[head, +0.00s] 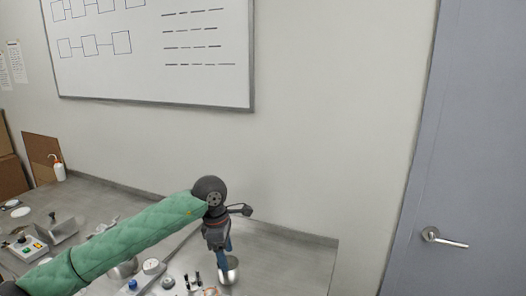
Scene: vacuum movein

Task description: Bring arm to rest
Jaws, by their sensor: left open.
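My left arm, in a green quilted cover, comes in from the lower left of the head view. Its dark wrist is bent downward, and my left gripper (226,254) points down over the metal bench (288,262). The gripper is open. Its fingertips are near a shiny metal cup (230,272); I cannot tell whether they touch it. My right gripper is out of view.
Small items crowd the bench below my arm, including a round white-topped item (152,266). A control box (28,249) and a white bottle (58,168) are at the left. A whiteboard (150,60) hangs behind; a grey door (470,150) is at the right.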

